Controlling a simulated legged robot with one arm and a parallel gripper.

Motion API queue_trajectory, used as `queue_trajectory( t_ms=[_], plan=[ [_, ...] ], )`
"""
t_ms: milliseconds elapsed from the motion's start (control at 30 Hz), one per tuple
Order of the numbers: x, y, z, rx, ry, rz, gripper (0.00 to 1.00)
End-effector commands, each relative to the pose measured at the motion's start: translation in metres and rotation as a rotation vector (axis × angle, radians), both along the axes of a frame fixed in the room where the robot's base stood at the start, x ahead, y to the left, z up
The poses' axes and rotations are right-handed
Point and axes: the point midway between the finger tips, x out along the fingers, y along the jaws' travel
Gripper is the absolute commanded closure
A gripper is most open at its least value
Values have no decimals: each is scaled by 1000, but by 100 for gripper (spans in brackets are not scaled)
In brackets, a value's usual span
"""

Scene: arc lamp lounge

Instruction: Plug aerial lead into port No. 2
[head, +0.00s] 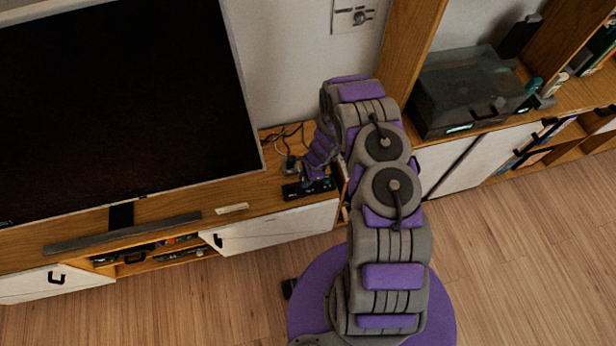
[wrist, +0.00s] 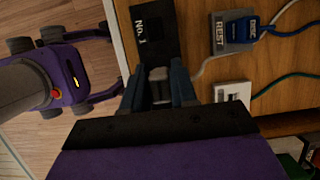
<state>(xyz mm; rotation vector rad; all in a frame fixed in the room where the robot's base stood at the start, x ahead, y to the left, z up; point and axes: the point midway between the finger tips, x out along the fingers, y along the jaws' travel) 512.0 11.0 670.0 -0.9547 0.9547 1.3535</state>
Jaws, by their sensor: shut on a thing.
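My gripper (wrist: 158,88) is shut on a small grey plug (wrist: 158,76), seen between its fingers in the wrist view. A pale lead (wrist: 203,70) runs from near the gripper to the upper right; its join to the plug is hidden. A black box (wrist: 152,28) labelled "No. 1" lies just beyond the fingertips. No port marked No. 2 is readable. I cannot tell whether the plug touches the box. In the head view the black box (head: 308,188) sits on the wooden TV cabinet (head: 265,200), with my gripper close above it, partly hidden by my arm.
A white block (wrist: 232,92) is nearby. A television (head: 115,95) stands left; a turntable (head: 470,90) is right.

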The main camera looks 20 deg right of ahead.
Motion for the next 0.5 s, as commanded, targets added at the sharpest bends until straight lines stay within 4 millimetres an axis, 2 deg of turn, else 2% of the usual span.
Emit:
queue_trajectory(
  t_ms=[267, 500],
  plan=[
    [0, -9, 0, 10, -1, -3, 100],
    [0, -4, 1, 6, 0, -1, 100]
  ],
)
